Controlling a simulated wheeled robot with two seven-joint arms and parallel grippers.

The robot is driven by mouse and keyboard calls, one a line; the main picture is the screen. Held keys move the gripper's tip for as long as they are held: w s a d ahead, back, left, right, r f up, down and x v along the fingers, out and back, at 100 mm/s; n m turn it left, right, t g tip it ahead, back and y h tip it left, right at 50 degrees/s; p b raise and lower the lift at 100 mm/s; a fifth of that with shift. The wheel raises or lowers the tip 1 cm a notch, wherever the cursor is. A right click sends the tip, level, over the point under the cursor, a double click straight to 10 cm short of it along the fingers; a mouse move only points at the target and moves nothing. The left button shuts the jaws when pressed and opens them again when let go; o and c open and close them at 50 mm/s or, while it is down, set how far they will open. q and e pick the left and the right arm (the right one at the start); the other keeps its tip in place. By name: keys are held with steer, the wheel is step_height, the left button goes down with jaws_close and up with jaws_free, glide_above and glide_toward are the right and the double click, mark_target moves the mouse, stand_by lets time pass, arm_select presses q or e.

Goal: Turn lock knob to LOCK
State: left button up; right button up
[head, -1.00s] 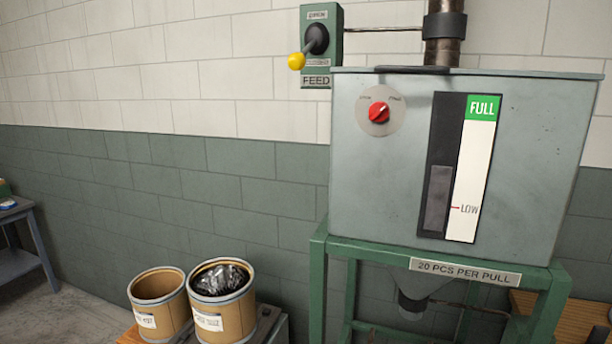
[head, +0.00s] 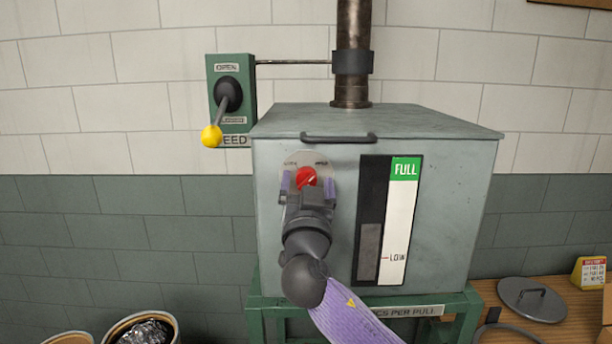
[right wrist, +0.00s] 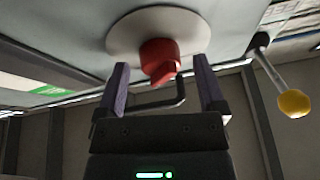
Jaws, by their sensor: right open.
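The red lock knob (head: 306,178) sits on a round pale plate (head: 291,161) on the front of the grey hopper box (head: 440,210). The small words on the plate are too blurred to read surely. My right gripper (head: 306,184) is in front of the knob, its two purple fingers open on either side of it. In the right wrist view the red knob (right wrist: 160,60) lies between and just beyond the open fingertips (right wrist: 160,68); I see no finger touching it. My left gripper is not in view.
A FEED lever with a yellow ball (head: 212,136) sticks out at the left of the box. A black handle (head: 338,138) is on the lid's front edge. A level gauge (head: 398,220) is right of the knob. A round lid (head: 531,299) lies on the wooden table.

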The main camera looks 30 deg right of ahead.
steer(key=shift+w, duration=0.1)
jaws_close()
stand_by(0.3)
steer(key=shift+n, duration=0.5)
steer(key=n+t+y, duration=0.1)
steer(key=n, duration=0.2)
steer(key=shift+y, duration=0.3)
steer(key=n+y+p, duration=0.2)
steer(key=n, duration=0.1)
steer(key=shift+d+r+n, duration=0.1)
steer(key=shift+r+n, duration=0.05)
steer(key=shift+n, duration=0.25)
steer(key=n+y+p, duration=0.1)
steer(key=n+p, duration=0.1)
steer(key=n, duration=0.1)
steer(key=n+y+p, duration=0.1)
steer(key=n+p, duration=0.1)
steer(key=n, duration=0.1)
steer(key=n+y+p, duration=0.2)
steer(key=n+p, duration=0.1)
steer(key=shift+r, duration=0.25)
steer(key=n+g+p, duration=0.1)
steer(key=n, duration=0.1)
steer(key=shift+f+n+y, duration=0.1)
steer(key=shift+n+y, duration=0.3)
steer(key=shift+f+n+g+y+p, duration=0.1)
steer(key=shift+n+g+y+p, duration=0.3)
steer(key=shift+n, duration=1)
